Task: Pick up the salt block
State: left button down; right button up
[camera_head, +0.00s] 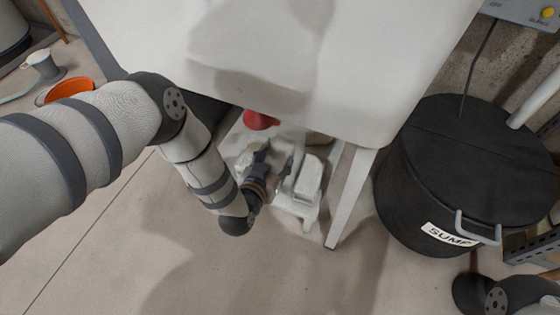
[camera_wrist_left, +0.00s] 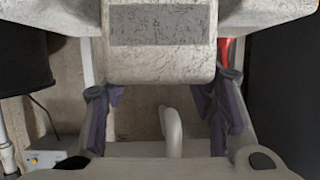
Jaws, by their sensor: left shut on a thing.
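In the head view, my left arm reaches under the large white tub, and my left gripper (camera_head: 286,174) is beside a pale block (camera_head: 309,178), which I take to be the salt block. In the left wrist view, the pale speckled block (camera_wrist_left: 160,66) with a grey rectangular patch fills the upper middle. The two dark fingers of my left gripper (camera_wrist_left: 165,108) stand on either side of its lower part, and the gripper is shut on it. The exact contact is partly hidden. My right gripper is not in view.
The white tub (camera_head: 330,60) overhangs the block, and its pale leg (camera_head: 349,198) stands close to the right. A red object (camera_head: 261,120) is behind the gripper. A black sump bin (camera_head: 440,180) stands at right, an orange bucket (camera_head: 66,89) at left. The front floor is clear.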

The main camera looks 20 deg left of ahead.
pick_arm(q)
jog(key=r, duration=0.1)
jog(key=s+a+r+p, duration=0.1)
jog(key=r, duration=0.1)
jog(key=a+r+p, duration=0.1)
jog(key=r, duration=0.1)
jog(key=shift+s, duration=0.4)
jog(key=s+a+r+p, duration=0.3)
jog(key=s+a, duration=0.3)
jog(key=s, duration=0.1)
jog(key=shift+s+r+p, duration=0.15)
jog(key=shift+p, duration=0.25)
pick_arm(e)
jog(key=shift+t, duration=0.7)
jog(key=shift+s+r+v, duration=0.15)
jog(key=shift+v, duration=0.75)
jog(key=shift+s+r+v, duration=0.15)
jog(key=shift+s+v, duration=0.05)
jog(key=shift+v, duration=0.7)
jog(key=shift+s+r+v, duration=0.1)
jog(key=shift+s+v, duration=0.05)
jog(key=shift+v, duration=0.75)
